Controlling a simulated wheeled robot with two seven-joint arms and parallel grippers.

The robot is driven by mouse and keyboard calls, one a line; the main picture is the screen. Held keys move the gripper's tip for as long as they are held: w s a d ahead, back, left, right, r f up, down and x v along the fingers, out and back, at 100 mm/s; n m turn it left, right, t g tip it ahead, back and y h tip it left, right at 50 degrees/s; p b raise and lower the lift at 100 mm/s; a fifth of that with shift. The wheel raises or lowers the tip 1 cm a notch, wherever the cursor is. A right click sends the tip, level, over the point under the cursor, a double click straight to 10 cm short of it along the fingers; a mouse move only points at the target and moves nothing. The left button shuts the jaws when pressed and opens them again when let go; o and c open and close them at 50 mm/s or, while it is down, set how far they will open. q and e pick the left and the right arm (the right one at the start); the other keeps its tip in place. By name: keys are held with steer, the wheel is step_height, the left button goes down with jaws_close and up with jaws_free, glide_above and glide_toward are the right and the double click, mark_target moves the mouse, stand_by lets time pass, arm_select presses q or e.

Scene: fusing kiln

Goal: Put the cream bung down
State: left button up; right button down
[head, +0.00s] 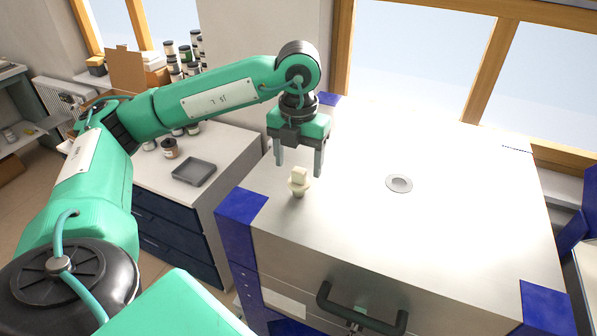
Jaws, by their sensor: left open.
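The cream bung (299,181) stands upright on the kiln's flat metal lid (450,240), near the lid's left edge. It has a squared knob on top and a wider collar below. My left gripper (299,172) is open above the bung, its two fingers pointing down. In this view the fingers appear on either side of the bung's top, and I cannot tell the exact gap. My right gripper is not in view.
A counter to the left holds a grey tray (194,172) and several jars (169,148). Most of the lid is clear. Windows stand behind.

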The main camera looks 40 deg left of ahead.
mark_target(299, 169)
arm_select(q)
step_height(299, 169, up, 9)
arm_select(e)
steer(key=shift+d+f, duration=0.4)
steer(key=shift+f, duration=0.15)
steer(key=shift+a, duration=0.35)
